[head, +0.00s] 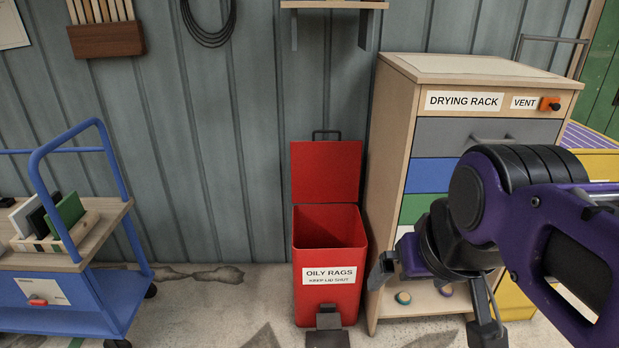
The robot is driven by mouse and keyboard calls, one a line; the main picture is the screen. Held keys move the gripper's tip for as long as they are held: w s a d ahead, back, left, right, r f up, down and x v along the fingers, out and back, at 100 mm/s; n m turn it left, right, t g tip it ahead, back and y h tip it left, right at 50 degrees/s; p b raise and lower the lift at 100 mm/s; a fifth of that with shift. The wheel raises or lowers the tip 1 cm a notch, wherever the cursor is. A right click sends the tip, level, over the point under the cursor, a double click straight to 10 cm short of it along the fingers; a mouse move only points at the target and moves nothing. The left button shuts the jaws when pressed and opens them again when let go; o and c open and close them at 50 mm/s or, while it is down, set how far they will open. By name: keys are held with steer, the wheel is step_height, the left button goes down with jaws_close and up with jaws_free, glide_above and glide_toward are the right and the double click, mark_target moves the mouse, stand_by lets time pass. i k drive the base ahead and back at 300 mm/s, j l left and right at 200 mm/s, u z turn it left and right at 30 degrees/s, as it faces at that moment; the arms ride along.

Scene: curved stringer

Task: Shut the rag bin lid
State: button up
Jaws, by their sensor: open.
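The red rag bin (312,262) stands on the floor against the grey wall, with a white label reading "OILY RAGS, KEEP LID SHUT". Its red lid (326,172) is open and stands upright at the back of the bin, with a dark handle (326,134) above its top edge. The inside that shows is red; its bottom is hidden. A dark pedal (327,338) sticks out at the bin's foot. My gripper (432,300) is open and empty, to the right of the bin, its fingers apart and pointing down in front of the drying rack. It appears clear of the bin.
The wooden drying rack (394,150) with coloured drawers stands close to the bin's right. A wall shelf (335,5) hangs above the bin. A blue trolley (50,290) stands at the left. Floor (215,305) is free between trolley and bin.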

mark_target(323, 172)
steer(key=i+j+z, duration=0.4)
steer(key=j, duration=0.3)
steer(key=i+j+z, duration=0.4)
steer(key=j, duration=0.4)
steer(key=i, duration=0.05)
